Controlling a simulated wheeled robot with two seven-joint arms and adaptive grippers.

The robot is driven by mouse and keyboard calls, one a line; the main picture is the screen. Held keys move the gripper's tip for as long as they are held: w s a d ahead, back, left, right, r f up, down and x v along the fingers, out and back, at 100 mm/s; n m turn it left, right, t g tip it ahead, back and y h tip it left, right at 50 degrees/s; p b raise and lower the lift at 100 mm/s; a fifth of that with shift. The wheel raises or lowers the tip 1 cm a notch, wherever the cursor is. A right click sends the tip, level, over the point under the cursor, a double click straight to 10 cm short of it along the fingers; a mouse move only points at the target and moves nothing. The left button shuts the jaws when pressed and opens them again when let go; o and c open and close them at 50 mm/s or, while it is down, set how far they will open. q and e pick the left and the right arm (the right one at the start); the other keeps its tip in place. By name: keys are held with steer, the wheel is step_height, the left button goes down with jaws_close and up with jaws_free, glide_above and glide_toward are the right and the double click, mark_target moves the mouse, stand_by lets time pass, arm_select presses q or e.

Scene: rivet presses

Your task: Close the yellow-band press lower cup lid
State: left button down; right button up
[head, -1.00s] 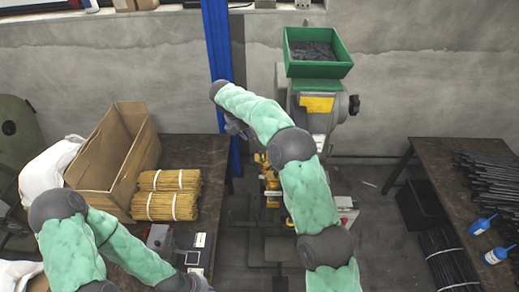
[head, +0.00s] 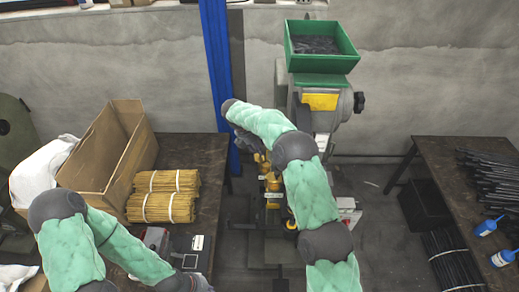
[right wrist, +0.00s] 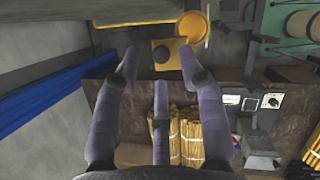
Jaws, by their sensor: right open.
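The press (head: 340,120) with a yellow band (head: 320,101) stands at the back wall in the head view. Its lower yellow parts (head: 273,186) show beside my right forearm. In the right wrist view a round yellow cup piece (right wrist: 190,27) is near the top, beside a yellow block (right wrist: 172,47) with a dark knob. I cannot tell which round part is the lid. My right gripper (right wrist: 158,65) is open and empty, its fingers pointing at the yellow block. In the head view it is mostly hidden behind its arm.
A green bin (head: 321,47) of dark pieces tops the press. A blue post (head: 217,70) stands close left of my right arm. The left table holds a cardboard box (head: 92,165) and yellow bundles (head: 163,195). The right table (head: 440,160) holds black rods and blue bottles.

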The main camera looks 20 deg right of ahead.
mark_target(259, 155)
steer(key=shift+x, duration=1.35)
